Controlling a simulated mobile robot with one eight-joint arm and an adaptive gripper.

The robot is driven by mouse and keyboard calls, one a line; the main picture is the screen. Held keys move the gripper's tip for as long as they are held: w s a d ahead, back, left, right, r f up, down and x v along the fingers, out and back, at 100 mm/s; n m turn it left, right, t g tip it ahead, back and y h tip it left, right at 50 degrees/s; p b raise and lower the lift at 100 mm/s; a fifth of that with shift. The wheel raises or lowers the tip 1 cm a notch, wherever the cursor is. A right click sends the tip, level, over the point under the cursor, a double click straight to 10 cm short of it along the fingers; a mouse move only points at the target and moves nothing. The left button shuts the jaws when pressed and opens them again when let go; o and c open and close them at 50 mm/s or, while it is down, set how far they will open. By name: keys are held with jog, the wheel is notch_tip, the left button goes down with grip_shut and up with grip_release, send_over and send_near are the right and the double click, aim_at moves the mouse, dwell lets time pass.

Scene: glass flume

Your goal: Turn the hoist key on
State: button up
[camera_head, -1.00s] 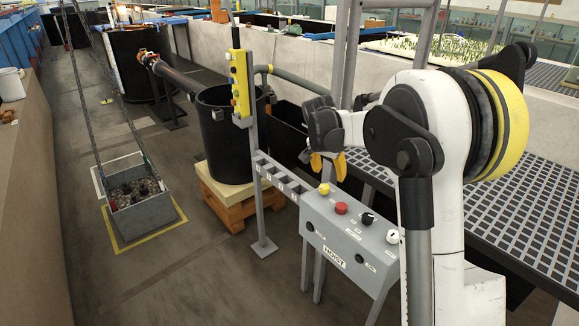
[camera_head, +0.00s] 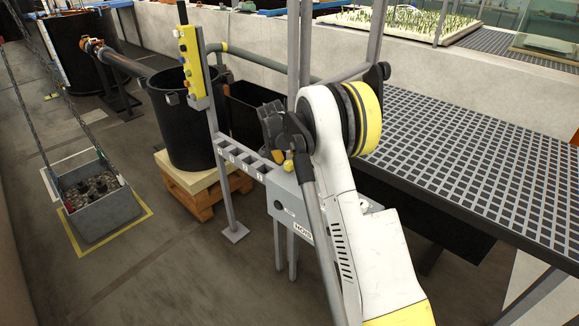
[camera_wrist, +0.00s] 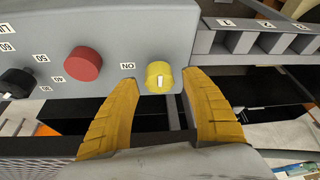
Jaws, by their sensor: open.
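The hoist key appears to be the yellow round knob (camera_wrist: 159,77) with a white mark on the grey control panel (camera_wrist: 130,30). An "ON" label, upside down in the wrist view, sits to the knob's left. My gripper (camera_wrist: 158,92) is open, its two yellow fingers on either side of the knob. Small gaps show between knob and fingertips; I cannot tell how deep the fingers reach. In the head view the grey hoist box (camera_head: 284,208) is partly hidden behind my arm, and my gripper (camera_head: 280,152) is at its upper left end.
A red button (camera_wrist: 83,64) and a black dial (camera_wrist: 16,83) are beside the knob. A slotted grey rail (camera_wrist: 250,40) adjoins the panel. A post holds a yellow pendant (camera_head: 190,62). A gravel-filled bucket (camera_head: 105,213) hangs at left. Grating (camera_head: 470,140) lies right.

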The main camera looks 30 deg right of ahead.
jog(key=shift+f, duration=0.15)
jog(key=shift+c, duration=0.4)
jog(key=c, duration=1.1)
jog(key=shift+n, duration=0.4)
jog(key=n+t+y, duration=0.1)
jog(key=n, duration=0.2)
jog(key=shift+p, duration=0.4)
jog(key=n+y, duration=0.1)
jog(key=n, duration=0.1)
jog(key=n+t, duration=0.1)
jog(key=n, duration=0.2)
jog(key=shift+y+p, duration=0.3)
jog(key=shift+y, duration=0.1)
jog(key=n, duration=0.2)
jog(key=n+y, duration=0.1)
jog(key=n, duration=0.1)
jog(key=shift+n+y, duration=0.3)
jog(key=shift+a+n+y+p, duration=0.15)
jog(key=shift+n+y+p, duration=0.5)
jog(key=shift+n, duration=1.65)
jog(key=shift+y, duration=0.25)
